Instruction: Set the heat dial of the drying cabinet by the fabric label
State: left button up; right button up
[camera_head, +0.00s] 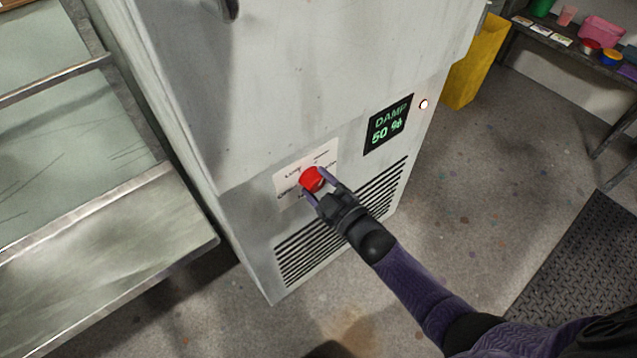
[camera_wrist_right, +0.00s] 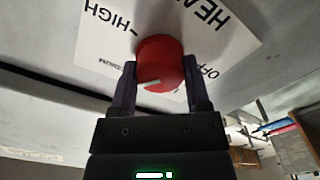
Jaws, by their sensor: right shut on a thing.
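The drying cabinet (camera_head: 270,90) is a worn white-grey box in the middle of the head view. Its red round heat dial (camera_head: 311,180) sits on a white printed plate (camera_head: 322,156) low on the front. My right gripper (camera_head: 316,186) is shut on the dial, one finger on each side. The right wrist view shows the dial (camera_wrist_right: 160,62) between the fingers, with a short white mark at its lower left. The words HEAT, HIGH and OFF show around it; other lettering is small or partly covered. I cannot make out a fabric label. My left gripper is out of view.
A black display (camera_head: 388,124) on the cabinet reads DAMP 50 %, beside a lit lamp (camera_head: 424,104). A vent grille (camera_head: 300,258) lies below the dial. A metal rack (camera_head: 90,230) stands left, a yellow bin (camera_head: 476,62) and cluttered bench behind right.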

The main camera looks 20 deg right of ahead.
jog(key=o, duration=1.3)
jog(key=shift+s, duration=0.15)
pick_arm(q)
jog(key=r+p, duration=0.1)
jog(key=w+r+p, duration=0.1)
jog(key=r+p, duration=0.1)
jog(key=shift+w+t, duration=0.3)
pick_arm(e)
jog(key=v, duration=0.9)
jog(key=shift+s+d, duration=0.15)
jog(key=shift+s, duration=0.15)
